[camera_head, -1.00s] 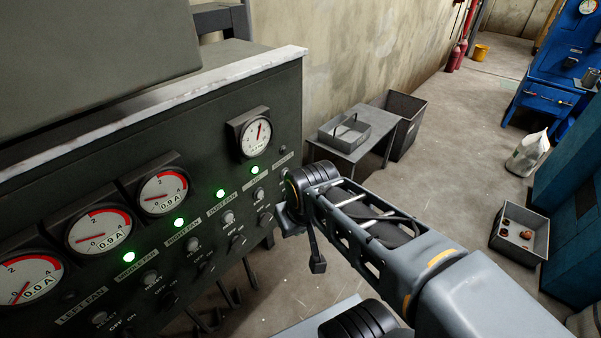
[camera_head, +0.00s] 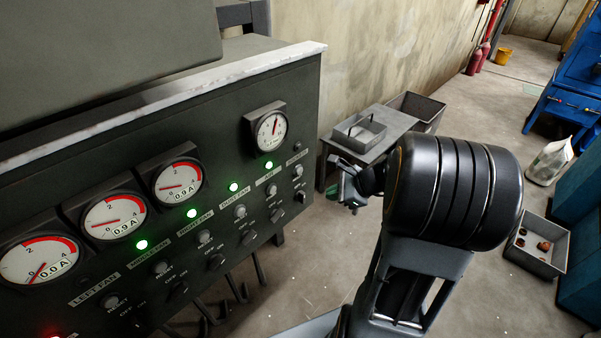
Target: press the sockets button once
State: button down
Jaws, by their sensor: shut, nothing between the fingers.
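The dark control panel (camera_head: 225,130) fills the left of the view. At the right end of its row, a small label (camera_head: 294,158) is too blurred to read surely; it may be the sockets label. Below it is a round grey button (camera_head: 298,170), with a dark switch (camera_head: 301,197) under that. An unlit dark lamp (camera_head: 297,147) sits above the label. My gripper (camera_head: 347,186) is shut and empty, right of the panel's right end and apart from the button in the picture. My arm's large black joint partly hides the wrist.
Several gauges (camera_head: 178,181) and green lamps (camera_head: 192,213) line the panel; a red lamp glows at the lower left. A small table (camera_head: 383,146) with a metal tray stands behind my gripper. A box (camera_head: 537,248) lies on the floor at right.

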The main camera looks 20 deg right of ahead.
aim_at(299, 171)
jog(key=shift+w+d+f+m, duration=0.1)
jog(key=shift+w+d+m, duration=0.05)
jog(key=shift+d+m, duration=0.25)
jog(key=shift+w+a, duration=0.1)
jog(key=w+a, duration=0.3)
jog(key=w, duration=0.4)
jog(key=shift+w+a, duration=0.25)
jog(key=shift+w, duration=0.15)
jog(key=shift+w, duration=0.1)
dwell(2.0)
jog(key=shift+w+a, duration=0.2)
jog(key=shift+w, duration=0.1)
jog(key=shift+w+a, duration=0.15)
jog(key=shift+w, duration=0.25)
dwell(0.7)
jog(key=shift+s, duration=0.1)
jog(key=shift+s+d, duration=0.35)
jog(key=shift+s, duration=0.4)
